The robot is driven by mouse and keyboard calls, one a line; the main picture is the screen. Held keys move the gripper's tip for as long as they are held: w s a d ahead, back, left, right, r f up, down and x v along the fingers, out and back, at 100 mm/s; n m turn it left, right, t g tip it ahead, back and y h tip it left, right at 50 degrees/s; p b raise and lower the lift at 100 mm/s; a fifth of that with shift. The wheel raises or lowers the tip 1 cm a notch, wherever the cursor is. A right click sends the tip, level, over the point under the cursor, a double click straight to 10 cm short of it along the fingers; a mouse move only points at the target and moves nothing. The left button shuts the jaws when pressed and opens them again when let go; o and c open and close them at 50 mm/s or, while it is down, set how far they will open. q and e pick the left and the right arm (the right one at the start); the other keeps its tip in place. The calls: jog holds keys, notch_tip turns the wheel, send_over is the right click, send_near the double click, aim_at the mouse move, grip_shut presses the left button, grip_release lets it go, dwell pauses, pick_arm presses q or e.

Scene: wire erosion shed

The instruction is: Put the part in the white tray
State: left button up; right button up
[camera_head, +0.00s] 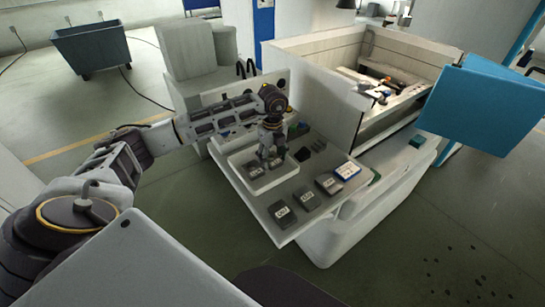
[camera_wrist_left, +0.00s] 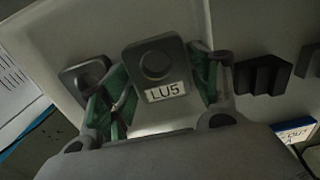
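My left gripper (camera_head: 268,153) points down over the white tray (camera_head: 232,163) on the machine's front table. In the left wrist view its green-padded fingers (camera_wrist_left: 160,85) sit on both sides of a dark grey part labelled LU5 (camera_wrist_left: 155,60), with a round boss on top, and look shut on it. The part looks nearer the camera than a second grey part (camera_wrist_left: 83,75), which lies in the tray. I cannot tell whether the held part touches the tray floor. The tray also shows in the left wrist view (camera_wrist_left: 120,30). My right gripper is not in view.
Labelled grey blocks (camera_head: 282,212) and a blue-edged block (camera_head: 347,171) stand along the table's front right. Small dark stepped blocks (camera_wrist_left: 262,75) lie just outside the tray. The machine's walled tank (camera_head: 318,88) rises behind, with a blue door (camera_head: 490,103) at right.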

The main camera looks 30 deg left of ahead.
pick_arm(q)
jog(key=shift+r, duration=0.1)
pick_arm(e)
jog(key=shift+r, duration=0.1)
pick_arm(q)
jog(key=shift+r, duration=0.45)
notch_tip(320, 180, up, 11)
jog(key=b, duration=0.1)
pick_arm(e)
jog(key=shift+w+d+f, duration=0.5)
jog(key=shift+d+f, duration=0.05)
pick_arm(q)
jog(key=shift+r, duration=0.1)
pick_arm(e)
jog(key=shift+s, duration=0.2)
